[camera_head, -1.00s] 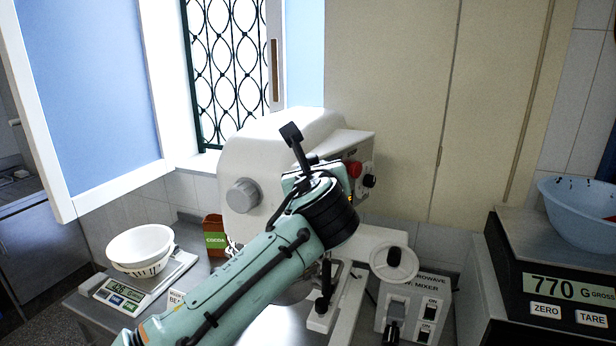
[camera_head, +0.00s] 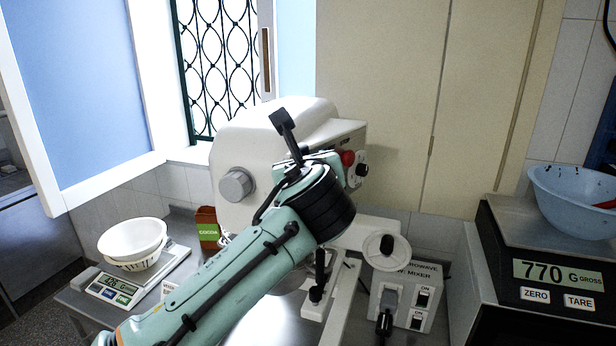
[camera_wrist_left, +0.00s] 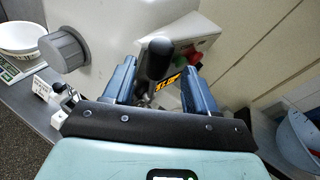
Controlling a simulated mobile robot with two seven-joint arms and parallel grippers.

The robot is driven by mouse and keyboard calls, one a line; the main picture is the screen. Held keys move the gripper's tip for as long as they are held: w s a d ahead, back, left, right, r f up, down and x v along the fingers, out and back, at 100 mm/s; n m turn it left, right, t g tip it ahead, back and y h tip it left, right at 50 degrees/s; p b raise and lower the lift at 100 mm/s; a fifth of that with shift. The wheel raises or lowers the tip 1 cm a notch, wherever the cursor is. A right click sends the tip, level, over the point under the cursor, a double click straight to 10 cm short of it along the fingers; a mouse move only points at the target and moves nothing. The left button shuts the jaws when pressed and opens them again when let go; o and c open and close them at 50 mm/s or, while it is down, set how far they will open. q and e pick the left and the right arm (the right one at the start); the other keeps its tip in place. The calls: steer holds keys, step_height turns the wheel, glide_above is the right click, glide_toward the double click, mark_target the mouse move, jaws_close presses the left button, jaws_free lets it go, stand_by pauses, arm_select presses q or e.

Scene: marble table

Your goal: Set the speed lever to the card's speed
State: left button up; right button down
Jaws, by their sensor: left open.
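The white mixer (camera_head: 230,150) stands on the metal table behind my left arm. In the left wrist view a dark lever knob (camera_wrist_left: 156,58) rises in front of the mixer's side. My left gripper (camera_wrist_left: 158,70) is open, its blue-grey fingers on either side of the knob in that view. I cannot tell whether either finger touches it. An orange-lit display (camera_wrist_left: 168,84) shows partly between the fingers; its digits are unclear. In the head view my wrist hides the lever and fingers. A small white card (camera_head: 170,288) stands by the left scale; its text is mostly hidden. My right gripper is not in view.
A red button (camera_head: 348,158) and black knob (camera_head: 362,170) sit on the mixer's side. A scale (camera_head: 118,288) holds white bowls (camera_head: 132,240) at left. A cocoa box (camera_head: 207,230), a switch box (camera_head: 420,300) and a right-hand scale (camera_head: 556,272) with a blue bowl (camera_head: 575,200) are near.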

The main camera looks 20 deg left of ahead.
arm_select(q)
steer(key=b+v, duration=0.1)
steer(key=v, duration=1)
steer(key=shift+s, duration=0.2)
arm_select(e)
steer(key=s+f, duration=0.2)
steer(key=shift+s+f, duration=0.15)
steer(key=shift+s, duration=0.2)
arm_select(q)
steer(key=shift+f, duration=0.1)
steer(key=shift+c, duration=0.4)
